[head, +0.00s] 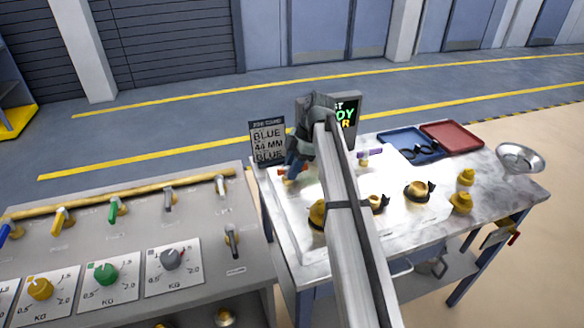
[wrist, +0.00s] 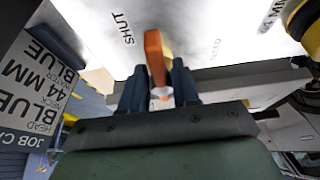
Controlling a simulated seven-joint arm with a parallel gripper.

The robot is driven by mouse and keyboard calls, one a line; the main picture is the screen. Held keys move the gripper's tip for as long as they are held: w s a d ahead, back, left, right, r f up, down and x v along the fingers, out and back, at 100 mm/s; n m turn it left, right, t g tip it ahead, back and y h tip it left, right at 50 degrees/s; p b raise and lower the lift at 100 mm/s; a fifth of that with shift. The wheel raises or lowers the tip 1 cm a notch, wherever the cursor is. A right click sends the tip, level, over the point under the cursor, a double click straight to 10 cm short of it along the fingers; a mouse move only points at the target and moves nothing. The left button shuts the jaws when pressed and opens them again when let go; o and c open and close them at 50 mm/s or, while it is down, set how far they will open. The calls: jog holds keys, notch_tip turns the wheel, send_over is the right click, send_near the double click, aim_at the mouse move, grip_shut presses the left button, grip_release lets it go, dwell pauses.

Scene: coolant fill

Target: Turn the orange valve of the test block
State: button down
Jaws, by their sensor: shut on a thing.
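The orange valve's handle (wrist: 154,52) is a flat lever on the white test block (wrist: 100,20). It stands between the dark fingers of my gripper (wrist: 158,92) in the wrist view, and the fingers are shut on it. The printed word SHUT is on the white face to the left of the handle, and a fainter label is to its right. In the head view my gripper (head: 289,179) reaches down at the left end of the white block, where a bit of the orange handle (head: 282,171) shows. My arm hides part of the block.
A job card (head: 267,143) stands beside my gripper, with a partly hidden screen (head: 347,112) behind. A purple-handled valve (head: 370,154) and brass fittings (head: 418,190) are to the right. Blue (head: 398,137) and red (head: 452,136) trays lie at the back. A grey valve console (head: 130,235) is at left.

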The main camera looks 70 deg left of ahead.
jog(key=shift+s, duration=0.15)
jog(key=c, duration=0.9)
grip_release()
jog(key=v, duration=1.3)
jog(key=shift+w+r, duration=0.25)
jog(key=shift+r, duration=0.05)
jog(key=shift+w, duration=0.1)
